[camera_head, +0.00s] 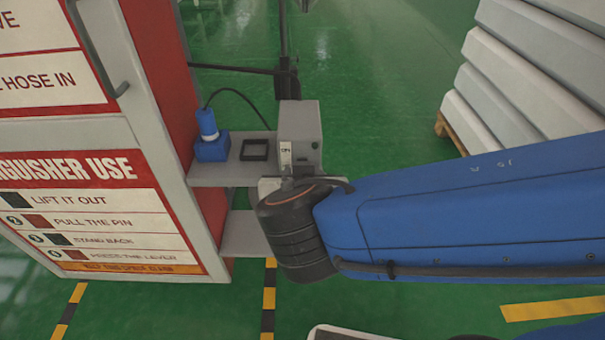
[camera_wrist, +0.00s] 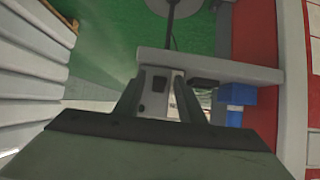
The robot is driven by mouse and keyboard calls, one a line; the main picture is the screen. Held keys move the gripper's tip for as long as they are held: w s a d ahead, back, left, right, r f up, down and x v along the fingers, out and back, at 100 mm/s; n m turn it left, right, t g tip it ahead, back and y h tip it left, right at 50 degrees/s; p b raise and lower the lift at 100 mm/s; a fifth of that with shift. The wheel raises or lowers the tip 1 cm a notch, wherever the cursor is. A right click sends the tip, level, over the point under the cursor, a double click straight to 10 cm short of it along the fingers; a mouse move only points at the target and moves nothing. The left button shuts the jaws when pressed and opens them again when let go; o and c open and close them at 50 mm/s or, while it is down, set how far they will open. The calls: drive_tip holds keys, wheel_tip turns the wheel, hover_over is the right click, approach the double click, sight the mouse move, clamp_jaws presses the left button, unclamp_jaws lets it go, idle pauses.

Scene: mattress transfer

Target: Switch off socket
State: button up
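A blue socket (camera_head: 212,149) with a blue plug and a black cable stands on the grey shelf at the red cabinet's side. It also shows in the wrist view (camera_wrist: 237,96), to the right of my fingers. A grey box (camera_head: 308,135) with a small white label stands at the shelf's outer end. In the wrist view the grey box (camera_wrist: 158,88) shows between the two fingers of my gripper (camera_wrist: 160,84). The fingers are apart, with a gap between them. I cannot tell whether they touch the box. In the head view my wrist hides most of the gripper.
The red cabinet (camera_head: 160,70) with extinguisher instructions stands at left. A black square frame (camera_head: 256,150) lies on the upper shelf (camera_head: 232,176); a lower shelf (camera_head: 243,240) is below. Stacked pale mattresses (camera_head: 515,85) are at right.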

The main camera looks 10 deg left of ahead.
drive_tip(key=v, duration=1.7)
drive_tip(key=shift+s, duration=0.2)
drive_tip(key=shift+r, duration=0.1)
drive_tip(key=w+d+f+m+g+h, duration=0.1)
drive_tip(key=w+d+f+g+h, duration=0.15)
drive_tip(key=w+d+f, duration=0.6)
drive_tip(key=w+d+f+g+h, duration=0.1)
drive_tip(key=w+d+g+h, duration=0.2)
drive_tip(key=d, duration=1.1)
drive_tip(key=d+f+m+y, duration=0.1)
drive_tip(key=d+f+y, duration=0.1)
drive_tip(key=d, duration=1.1)
drive_tip(key=shift+s+f+m+g+y, duration=0.35)
drive_tip(key=shift+f+m, duration=0.05)
drive_tip(key=shift+f, duration=0.45)
